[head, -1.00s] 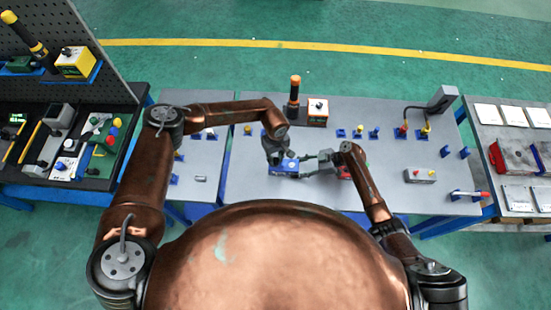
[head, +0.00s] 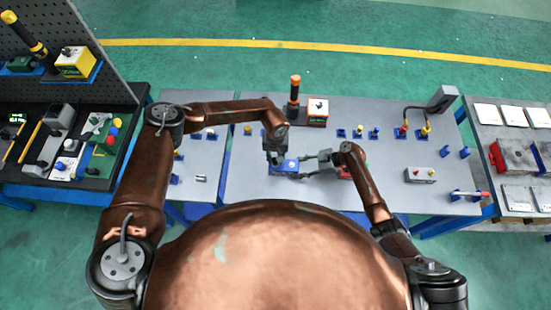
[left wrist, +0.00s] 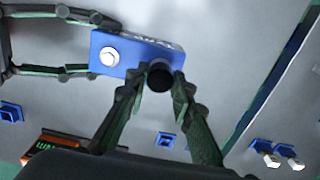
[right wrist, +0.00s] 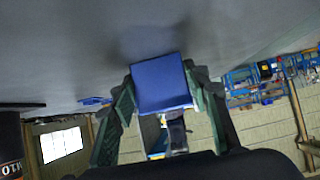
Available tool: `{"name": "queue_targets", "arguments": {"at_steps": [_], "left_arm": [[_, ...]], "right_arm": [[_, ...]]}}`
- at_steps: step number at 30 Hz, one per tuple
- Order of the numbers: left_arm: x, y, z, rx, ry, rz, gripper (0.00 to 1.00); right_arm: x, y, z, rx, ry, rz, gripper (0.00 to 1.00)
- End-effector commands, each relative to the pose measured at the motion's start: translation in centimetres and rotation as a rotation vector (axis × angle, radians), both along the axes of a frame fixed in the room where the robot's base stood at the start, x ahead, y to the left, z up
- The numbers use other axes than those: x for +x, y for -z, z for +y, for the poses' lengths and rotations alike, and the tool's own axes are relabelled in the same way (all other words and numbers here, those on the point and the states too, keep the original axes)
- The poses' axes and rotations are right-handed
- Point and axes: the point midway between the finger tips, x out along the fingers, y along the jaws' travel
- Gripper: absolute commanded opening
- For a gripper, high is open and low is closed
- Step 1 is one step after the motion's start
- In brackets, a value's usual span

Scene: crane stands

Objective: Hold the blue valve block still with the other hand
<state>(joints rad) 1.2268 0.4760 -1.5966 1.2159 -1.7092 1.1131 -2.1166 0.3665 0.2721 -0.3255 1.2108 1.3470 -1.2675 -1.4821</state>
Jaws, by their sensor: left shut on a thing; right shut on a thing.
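The blue valve block (head: 289,164) is near the middle of the bench in the head view. In the left wrist view the block (left wrist: 125,56) has a white round fitting on its face and a black round knob (left wrist: 160,76) at one end. My left gripper (left wrist: 158,85) is shut on the black knob. My right gripper (right wrist: 162,85) is shut on the block, with a finger on each side of its blue end (right wrist: 162,84). Whether the block touches the bench cannot be told.
Several small blue fittings (head: 358,132) sit to the right, with a grey button box (head: 420,175) farther right. The bench front is partly hidden by my body.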

Motion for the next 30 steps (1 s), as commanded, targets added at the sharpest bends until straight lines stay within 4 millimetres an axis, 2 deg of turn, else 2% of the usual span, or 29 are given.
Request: {"name": "queue_targets", "arguments": {"at_steps": [6,16,27,30], "left_arm": [[0.05,-0.01,0.02,0.0,0.03,-0.001,0.0],[0.08,0.01,0.02,0.001,0.41,-0.002,0.0],[0.07,0.01,0.02,0.0,0.455,-0.002,0.0],[0.08,0.02,0.03,0.001,0.528,-0.002,0.0]], "right_arm": [[0.02,-0.02,-0.02,0.0,0.0,0.0,0.1],[0.01,-0.02,-0.02,0.0,0.0,0.0,0.1],[0.01,-0.02,-0.02,0.0,0.0,0.0,0.1],[0.01,-0.02,-0.02,0.0,0.0,0.0,0.1]]}}
